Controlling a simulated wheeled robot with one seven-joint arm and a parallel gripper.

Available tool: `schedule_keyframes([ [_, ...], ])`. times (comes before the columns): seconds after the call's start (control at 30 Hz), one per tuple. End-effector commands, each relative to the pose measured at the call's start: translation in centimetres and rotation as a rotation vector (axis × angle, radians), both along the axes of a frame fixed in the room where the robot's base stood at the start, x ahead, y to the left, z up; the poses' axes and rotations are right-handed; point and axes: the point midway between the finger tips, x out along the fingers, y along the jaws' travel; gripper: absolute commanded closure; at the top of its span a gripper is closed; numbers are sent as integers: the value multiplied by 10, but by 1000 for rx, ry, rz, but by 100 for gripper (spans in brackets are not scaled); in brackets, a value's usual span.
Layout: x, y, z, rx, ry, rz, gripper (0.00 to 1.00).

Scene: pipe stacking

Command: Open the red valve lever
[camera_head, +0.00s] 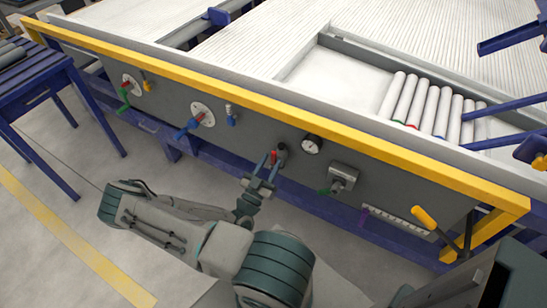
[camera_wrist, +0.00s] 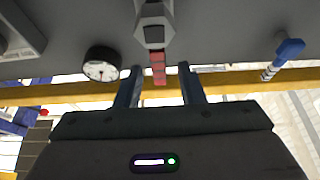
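The red valve lever (camera_head: 273,157) sits on a grey fitting on the dark front panel in the head view. In the wrist view the red lever (camera_wrist: 159,68) hangs from a grey hexagonal fitting (camera_wrist: 154,28). My gripper (camera_head: 265,163) is in front of the panel at this valve. In the wrist view its two blue fingers are apart, one on each side of the lever, with a visible gap on both sides. The gripper is open and holds nothing. I cannot tell how deep the lever reaches between the fingers.
A round gauge (camera_head: 312,144) and a grey box with a green handle (camera_head: 342,178) are to the right. A small blue handle (camera_head: 231,116) and a blue-handled valve (camera_head: 188,128) are to the left. A yellow rail (camera_head: 262,106) runs above, with white pipes beyond.

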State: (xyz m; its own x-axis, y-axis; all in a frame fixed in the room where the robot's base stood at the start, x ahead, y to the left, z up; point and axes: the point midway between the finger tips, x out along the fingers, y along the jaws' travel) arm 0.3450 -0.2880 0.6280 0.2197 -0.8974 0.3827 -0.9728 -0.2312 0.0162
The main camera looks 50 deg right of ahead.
Motion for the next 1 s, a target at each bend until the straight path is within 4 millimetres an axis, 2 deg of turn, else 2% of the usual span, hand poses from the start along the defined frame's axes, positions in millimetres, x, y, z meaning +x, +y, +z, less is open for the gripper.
schedule_keyframes([
  [0.2, -11, 47, -22, 2, 1, 3, 65],
  [0.43, -20, 84, -37, 1, 1, 1, 65],
  [0.63, -24, 97, -42, 1, 1, -1, 65],
  [1.0, -24, 98, -42, 0, 1, 0, 65],
])
